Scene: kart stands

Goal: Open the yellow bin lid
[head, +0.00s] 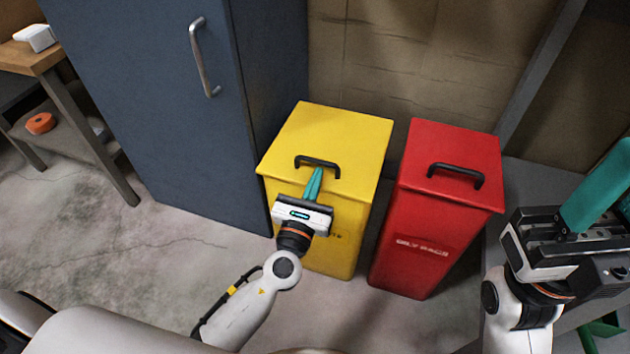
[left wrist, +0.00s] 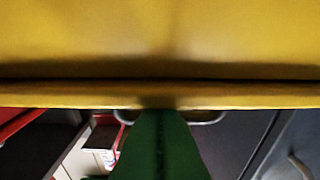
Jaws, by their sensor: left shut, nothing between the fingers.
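The yellow bin (head: 330,240) stands upright beside the blue cabinet, its lid (head: 340,130) lying flat and closed. A black bar handle (head: 318,161) sits near the lid's front edge. My left gripper (head: 315,174) is shut and empty, its teal fingers pointing up at the handle; whether they touch it I cannot tell. In the left wrist view, yellow bin surface (left wrist: 160,40) fills the top, and the green fingers (left wrist: 158,115) overlap part of the grey-looking handle (left wrist: 208,120). My right gripper (head: 592,195) is at the right edge, partly cut off.
A red bin (head: 425,240) with a black handle (head: 456,174) stands close on the right. The blue cabinet (head: 165,100) is close on the left, with a metal door handle (head: 203,58). A wooden-topped bench (head: 30,58) is at far left. The floor (head: 180,255) in front is clear.

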